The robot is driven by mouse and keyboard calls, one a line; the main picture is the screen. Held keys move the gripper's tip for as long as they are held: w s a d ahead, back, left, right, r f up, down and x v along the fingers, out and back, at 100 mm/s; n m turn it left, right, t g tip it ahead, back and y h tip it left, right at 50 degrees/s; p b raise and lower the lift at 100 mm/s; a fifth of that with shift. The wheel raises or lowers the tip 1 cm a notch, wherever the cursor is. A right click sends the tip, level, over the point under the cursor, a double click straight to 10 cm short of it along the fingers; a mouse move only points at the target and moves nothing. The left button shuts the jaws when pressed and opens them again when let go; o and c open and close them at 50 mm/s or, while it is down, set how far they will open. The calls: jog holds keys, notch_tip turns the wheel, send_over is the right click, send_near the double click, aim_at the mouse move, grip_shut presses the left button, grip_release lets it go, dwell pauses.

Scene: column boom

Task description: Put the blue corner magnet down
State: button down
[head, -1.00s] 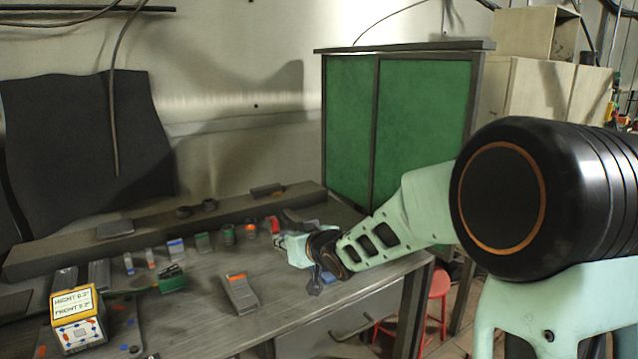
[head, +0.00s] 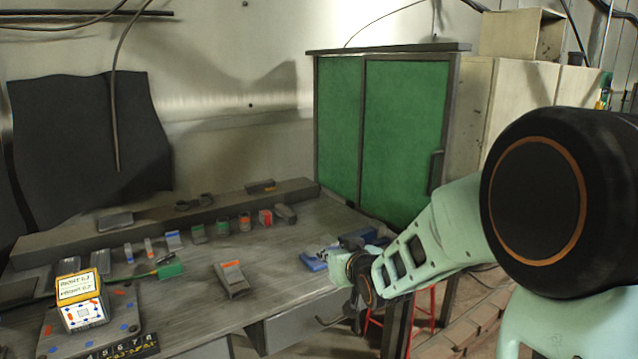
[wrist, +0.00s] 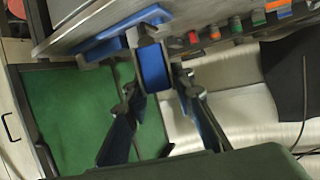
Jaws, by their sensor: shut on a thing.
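A blue block with dark edges, which I take to be the blue corner magnet (wrist: 153,70), sits between the two fingertips of my gripper (wrist: 157,80) in the wrist view. The fingers are shut on it. It is close to the workbench edge, and I cannot tell whether it touches the bench. In the head view my gripper (head: 338,262) is at the right end of the workbench (head: 290,290), low over its surface. Blue shapes show beside it there, but the arm hides part of the grip.
A row of small coloured pieces, including a red one (head: 265,217), runs along the back of the bench. A grey block with an orange top (head: 231,280) stands mid-bench. A yellow-topped box (head: 82,300) is at the left. A green cabinet (head: 405,140) stands behind.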

jog(key=s+d+f+m+h, duration=0.1)
jog(key=s+d+m+h, duration=0.15)
jog(key=d, duration=0.65)
notch_tip(320, 180, up, 14)
jog(key=p, duration=1.4)
jog(key=shift+s+d+r+h+p, duration=0.2)
jog(key=shift+s+d+h+p, duration=0.15)
jog(key=shift+s+p, duration=0.1)
jog(key=shift+a, duration=0.15)
